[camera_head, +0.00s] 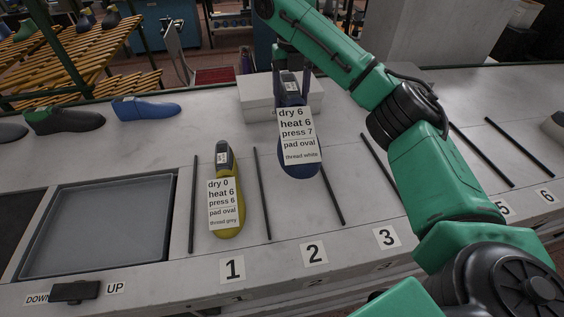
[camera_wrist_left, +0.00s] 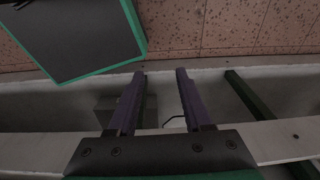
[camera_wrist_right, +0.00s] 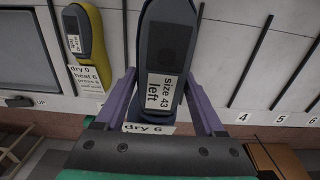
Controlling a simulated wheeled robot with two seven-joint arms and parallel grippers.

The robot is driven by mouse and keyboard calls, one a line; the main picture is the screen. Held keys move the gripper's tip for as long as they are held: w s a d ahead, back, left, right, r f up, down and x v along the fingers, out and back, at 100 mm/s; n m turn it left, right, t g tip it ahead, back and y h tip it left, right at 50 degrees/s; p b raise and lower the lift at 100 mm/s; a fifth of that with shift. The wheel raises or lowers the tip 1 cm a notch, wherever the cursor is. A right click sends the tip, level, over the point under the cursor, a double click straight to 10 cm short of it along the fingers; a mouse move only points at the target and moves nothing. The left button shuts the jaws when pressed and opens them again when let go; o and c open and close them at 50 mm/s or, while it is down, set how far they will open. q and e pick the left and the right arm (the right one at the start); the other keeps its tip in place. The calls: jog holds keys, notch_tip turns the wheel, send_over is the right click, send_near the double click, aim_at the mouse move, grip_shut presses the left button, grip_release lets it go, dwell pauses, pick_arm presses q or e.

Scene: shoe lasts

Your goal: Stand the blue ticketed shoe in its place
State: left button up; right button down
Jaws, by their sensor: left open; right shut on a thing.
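The blue ticketed shoe (camera_head: 301,171) is in my right gripper (camera_head: 291,88). Its white ticket (camera_head: 299,136) reads dry 6, heat 6, press 7, pad oval, thread white. The shoe is over the area of place 2 (camera_head: 314,253), toe toward the counter front; I cannot tell whether it touches the counter. In the right wrist view, the fingers are shut on both sides of the shoe (camera_wrist_right: 172,48), whose label reads Size 43 left. My left gripper (camera_wrist_left: 160,74) is open and empty, over the floor, outside the head view.
A yellow ticketed shoe (camera_head: 228,191) stands in place 1. Black rods (camera_head: 262,195) divide the numbered places. Place 3 (camera_head: 387,237) looks empty. A white box (camera_head: 254,96) is behind the held shoe. A blue shoe (camera_head: 146,108) and a grey tray (camera_head: 105,228) are left.

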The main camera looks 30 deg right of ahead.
aim_at(293, 117)
jog(key=f, duration=0.1)
jog(key=s+f, duration=0.1)
jog(key=f, duration=0.3)
jog(key=shift+s+f, duration=0.2)
jog(key=shift+s, duration=0.2)
jog(key=f+p, duration=0.1)
jog(key=f, duration=0.8)
jog(key=f+p, duration=0.1)
jog(key=f, duration=0.3)
jog(key=shift+w+f+p, duration=0.15)
jog(key=shift+w+p, duration=0.1)
jog(key=shift+p, duration=0.05)
jog(key=shift+f, duration=0.2)
grip_release()
notch_tip(293, 117, up, 12)
jog(key=b, duration=0.2)
jog(key=shift+b, duration=0.4)
pick_arm(q)
jog(key=shift+s+f, duration=0.2)
jog(key=shift+s, duration=0.95)
